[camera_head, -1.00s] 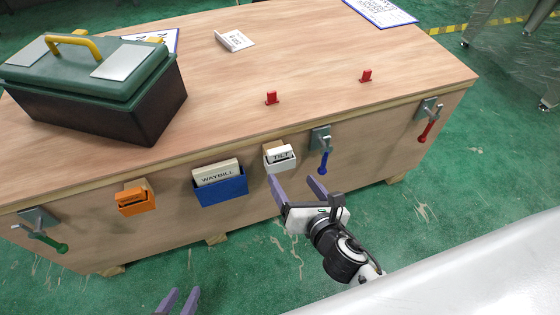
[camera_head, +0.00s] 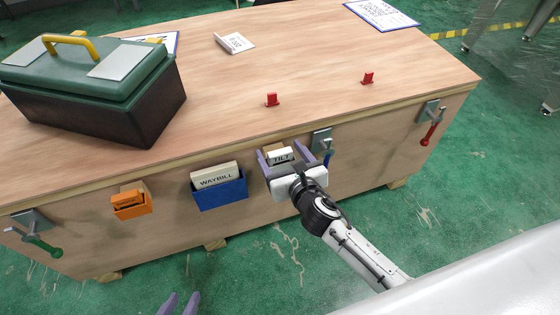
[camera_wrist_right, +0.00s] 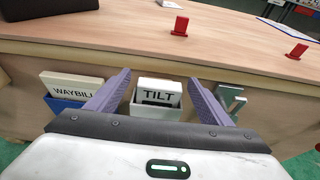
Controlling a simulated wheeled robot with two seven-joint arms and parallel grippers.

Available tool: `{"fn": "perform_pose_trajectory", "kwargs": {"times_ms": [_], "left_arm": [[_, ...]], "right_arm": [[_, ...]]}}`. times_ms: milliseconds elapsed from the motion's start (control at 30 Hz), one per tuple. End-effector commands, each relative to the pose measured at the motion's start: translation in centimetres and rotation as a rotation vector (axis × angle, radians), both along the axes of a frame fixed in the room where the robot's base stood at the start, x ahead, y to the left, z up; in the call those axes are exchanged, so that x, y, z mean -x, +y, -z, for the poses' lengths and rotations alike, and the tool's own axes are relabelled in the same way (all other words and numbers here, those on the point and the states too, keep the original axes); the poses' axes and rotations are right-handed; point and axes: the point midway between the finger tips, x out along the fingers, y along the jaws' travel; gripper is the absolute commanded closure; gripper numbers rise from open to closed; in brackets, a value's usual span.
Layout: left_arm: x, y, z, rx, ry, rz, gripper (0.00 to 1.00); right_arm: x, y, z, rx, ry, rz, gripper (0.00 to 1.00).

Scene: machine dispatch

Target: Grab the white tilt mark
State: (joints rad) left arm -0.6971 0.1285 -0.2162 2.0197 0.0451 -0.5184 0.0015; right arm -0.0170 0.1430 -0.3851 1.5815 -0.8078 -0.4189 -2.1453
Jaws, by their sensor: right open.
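The white tilt mark (camera_head: 280,158), a block lettered TILT, sits in a white holder on the front of the wooden crate (camera_head: 330,85). In the right wrist view the tilt mark (camera_wrist_right: 160,88) shows between the two fingers, the holder's front partly below it. My right gripper (camera_head: 294,152) is open, with one finger to each side of the tilt mark, apart from it as far as I can see. It also shows in the right wrist view (camera_wrist_right: 160,82). My left gripper (camera_head: 180,303) shows only its fingertips at the bottom edge; they stand apart.
A blue holder with a WAYBILL block (camera_head: 216,177) is left of the tilt mark. A grey latch with a blue handle (camera_head: 323,142) is close on its right. An orange holder (camera_head: 131,203), red pegs (camera_head: 272,99) and a green toolbox (camera_head: 95,90) are further off.

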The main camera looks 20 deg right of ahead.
Motion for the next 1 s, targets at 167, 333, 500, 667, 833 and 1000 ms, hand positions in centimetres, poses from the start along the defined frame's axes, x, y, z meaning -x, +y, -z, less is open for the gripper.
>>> {"fn": "perform_pose_trajectory", "kwargs": {"times_ms": [167, 333, 500, 667, 833, 1000], "left_arm": [[0.2, 0.1, 0.1, -0.002, 0.001, 0.002, 0.69], [0.0, 0.1, -0.1, -0.002, -0.002, 0.002, 0.69], [-0.1, 0.1, -0.1, -0.002, -0.005, 0.002, 0.69], [-0.3, 0.2, -0.3, -0.004, -0.009, 0.002, 0.69], [-0.5, 0.2, -0.5, -0.005, -0.012, 0.002, 0.69], [-0.4, 0.3, -1.7, -0.012, -0.006, 0.004, 0.69]], "right_arm": [[-0.6, 0.0, 0.2, -0.001, 0.0, 0.0, 0.27], [-0.5, 0.0, 0.2, -0.001, 0.0, 0.0, 0.33], [-0.5, 0.0, 0.2, -0.001, 0.001, 0.0, 0.62], [-0.5, 0.0, 0.2, -0.001, 0.0, -0.001, 0.71], [-0.5, 0.0, -0.3, 0.0, -0.001, -0.001, 0.71], [-0.6, 0.0, -3.2, 0.001, -0.004, -0.003, 0.71]]}}
